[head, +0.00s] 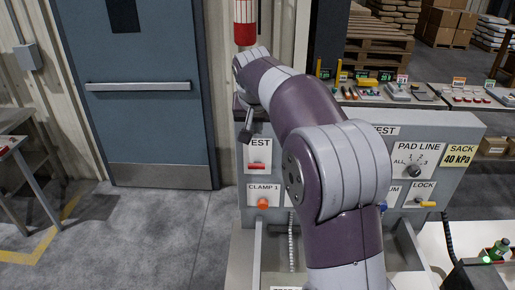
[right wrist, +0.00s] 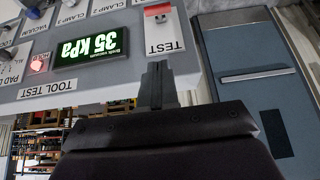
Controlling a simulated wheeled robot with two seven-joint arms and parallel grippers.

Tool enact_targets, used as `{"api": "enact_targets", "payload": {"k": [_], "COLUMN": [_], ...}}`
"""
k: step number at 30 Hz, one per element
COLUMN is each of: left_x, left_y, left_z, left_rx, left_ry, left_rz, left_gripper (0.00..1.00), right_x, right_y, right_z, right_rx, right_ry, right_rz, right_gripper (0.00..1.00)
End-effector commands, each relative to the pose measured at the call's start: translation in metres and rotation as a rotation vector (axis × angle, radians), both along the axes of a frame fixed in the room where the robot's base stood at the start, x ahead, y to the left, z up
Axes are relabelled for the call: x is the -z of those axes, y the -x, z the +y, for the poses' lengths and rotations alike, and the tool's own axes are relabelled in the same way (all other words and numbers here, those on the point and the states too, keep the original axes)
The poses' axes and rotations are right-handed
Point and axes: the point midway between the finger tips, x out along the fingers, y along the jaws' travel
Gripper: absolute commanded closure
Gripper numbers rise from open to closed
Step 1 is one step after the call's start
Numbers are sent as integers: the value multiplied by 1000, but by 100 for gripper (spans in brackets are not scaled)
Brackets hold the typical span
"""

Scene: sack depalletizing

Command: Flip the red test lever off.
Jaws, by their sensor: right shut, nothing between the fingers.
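The red test lever (head: 257,166) sits on the white plate marked TEST at the left end of the grey control panel. My right gripper (head: 245,137) is shut and empty, just above and left of the TEST plate in the head view. In the right wrist view its closed fingers (right wrist: 158,85) point toward the plate, apart from the lever. My left gripper is not in view.
A green display (right wrist: 90,46) reads 35 kPa beside a lit red lamp (right wrist: 40,64). An orange CLAMP 1 knob (head: 263,203) is below the lever. My right arm hides the panel's middle.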

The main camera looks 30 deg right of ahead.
Motion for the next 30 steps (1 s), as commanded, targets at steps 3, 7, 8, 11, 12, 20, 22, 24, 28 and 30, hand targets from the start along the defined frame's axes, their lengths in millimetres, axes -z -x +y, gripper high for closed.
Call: {"api": "enact_targets", "payload": {"k": [3,7,8,11,12,20,22,24,28,30], "left_x": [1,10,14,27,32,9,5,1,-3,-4], "left_y": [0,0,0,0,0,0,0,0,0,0], "left_z": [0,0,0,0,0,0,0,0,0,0], "left_rx": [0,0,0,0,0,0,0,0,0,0], "left_ry": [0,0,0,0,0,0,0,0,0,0], "left_rz": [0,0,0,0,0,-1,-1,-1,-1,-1], "left_gripper": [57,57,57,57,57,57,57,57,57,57], "right_x": [1,13,17,36,44,80,92,103,117,122], "right_y": [0,-4,-6,-15,-19,-43,-42,-39,-37,-37], "right_z": [0,-2,-4,-9,-11,-26,-26,-24,-22,-22], "right_rx": [-1,-1,-1,-2,-2,-3,-3,-4,-4,-4], "right_ry": [0,0,0,0,0,-1,0,-1,1,0], "right_rz": [-1,0,0,1,1,4,3,3,1,-1], "right_gripper": [100,100,100,100,100,100,100,100,100,100]}}
